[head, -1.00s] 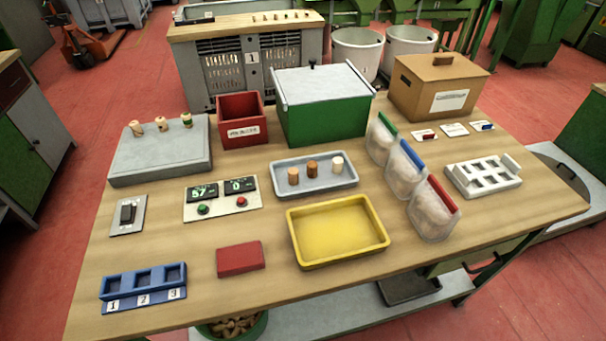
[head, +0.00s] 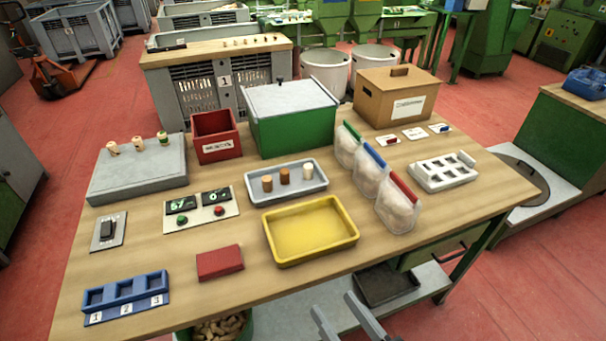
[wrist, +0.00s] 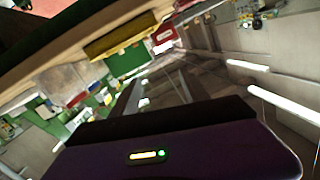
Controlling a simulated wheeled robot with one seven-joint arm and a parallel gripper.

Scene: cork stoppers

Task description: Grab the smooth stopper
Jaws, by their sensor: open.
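Three stoppers stand upright in a grey tray (head: 292,195) in the middle of the table in the head view. The left one is tan-brown (head: 267,183), the middle one a darker brown (head: 284,177), and the right one pale cream (head: 308,168). The pale one looks most even, but the surfaces are too small to judge smoothness surely. My gripper (head: 338,313) shows at the bottom edge of the head view, fingers apart and empty. It is in front of the table's near edge, well away from the tray. The wrist view does not clearly show the stoppers.
A yellow tray (head: 268,242) and a red block (head: 220,263) lie nearer the front edge. Clear bags (head: 397,212) stand right of the grey tray, a green box (head: 295,130) behind it. Three banded stoppers stand on a grey slab (head: 135,178). Bare wood lies at front centre.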

